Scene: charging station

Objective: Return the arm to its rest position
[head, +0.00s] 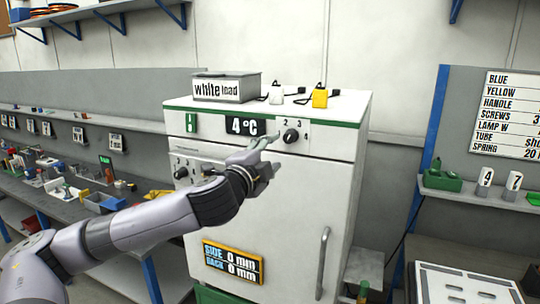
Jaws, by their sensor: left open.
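My left arm (130,228) comes in from the lower left and reaches up across the front of a white cabinet (330,190). My left gripper (267,143) is open and appears empty, in front of the cabinet's upper panel. It is just left of a black dial (291,135) marked with numbers. Whether it touches the panel I cannot tell. A display (243,127) left of the dial reads 4 °C. My forearm and wrist hide part of the cabinet's front. My right gripper is not in view.
A "white lead" box (226,87), a small white item (276,94) and a yellow item (320,97) stand on the cabinet. A cluttered workbench (75,190) is at left. A handle (322,262) is on the cabinet door. A shelf (480,195) is at right.

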